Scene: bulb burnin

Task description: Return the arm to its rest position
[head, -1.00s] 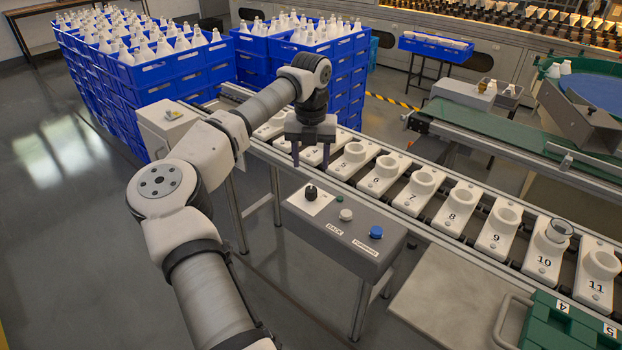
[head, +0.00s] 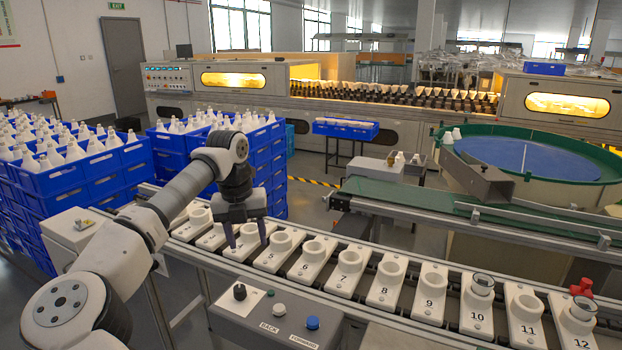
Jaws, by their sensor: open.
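My gripper (head: 249,243) points down over the numbered white holders, close to the holder marked 5 (head: 277,249). Its two dark fingers are apart, with nothing seen between them. My arm reaches in from the lower left of the head view, bent at the elbow. The grey control box (head: 275,318) with a black knob (head: 239,292), a white button (head: 279,309) and a blue button (head: 312,322) stands in front of the gripper. I cannot tell whether the fingertips touch a holder.
Stacked blue crates (head: 72,170) of white bulbs stand left and behind the arm. Holder 10 (head: 478,307) carries a glass-topped piece, and a red item (head: 582,287) sits near holder 12 (head: 577,325). A green conveyor (head: 420,200) and blue round table (head: 525,160) lie beyond.

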